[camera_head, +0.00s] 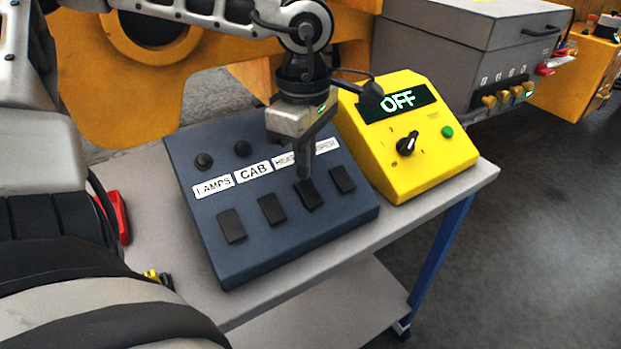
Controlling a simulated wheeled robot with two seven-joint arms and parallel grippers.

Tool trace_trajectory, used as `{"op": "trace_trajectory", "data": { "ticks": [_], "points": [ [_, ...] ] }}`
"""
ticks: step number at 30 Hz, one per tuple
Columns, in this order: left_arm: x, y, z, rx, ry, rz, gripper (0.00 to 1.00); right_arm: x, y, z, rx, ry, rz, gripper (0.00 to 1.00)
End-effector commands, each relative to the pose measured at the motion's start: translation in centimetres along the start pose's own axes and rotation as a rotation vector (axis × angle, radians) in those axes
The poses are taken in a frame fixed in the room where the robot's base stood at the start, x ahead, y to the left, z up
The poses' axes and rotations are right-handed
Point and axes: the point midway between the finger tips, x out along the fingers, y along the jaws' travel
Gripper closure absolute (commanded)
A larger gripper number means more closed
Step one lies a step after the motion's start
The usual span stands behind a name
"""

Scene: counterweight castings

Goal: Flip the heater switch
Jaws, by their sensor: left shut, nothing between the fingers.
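A dark blue switch panel (290,246) lies on the grey table with a row of black rocker switches. White labels read LAMPS, CAB and a partly covered one starting HEAT; the last label is also partly hidden. The heater switch (312,197) is the third from the left, below the HEAT label (284,160). My left gripper (304,176) points down with its fingers shut and empty. Its tips are at the upper edge of the heater switch in the picture; I cannot tell whether they touch it. My right gripper is not in view.
A yellow box (431,160) with a display reading OFF, a black knob (407,144) and a green button (447,132) stands right of the panel. The grey table (478,178) has little free room. A grey case (460,45) is behind.

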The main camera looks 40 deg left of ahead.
Motion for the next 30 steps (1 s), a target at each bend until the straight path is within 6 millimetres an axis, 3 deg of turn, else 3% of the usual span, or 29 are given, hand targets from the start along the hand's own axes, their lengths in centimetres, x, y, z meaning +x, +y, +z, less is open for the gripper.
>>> {"op": "trace_trajectory", "data": {
  "ticks": [18,30],
  "points": [
    [-5.1,0.0,0.0,0.001,0.001,0.001,1.0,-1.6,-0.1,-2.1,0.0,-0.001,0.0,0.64],
    [-5.4,0.0,0.0,0.001,0.001,0.0,1.0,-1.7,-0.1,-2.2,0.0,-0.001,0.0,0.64]
  ]
}}
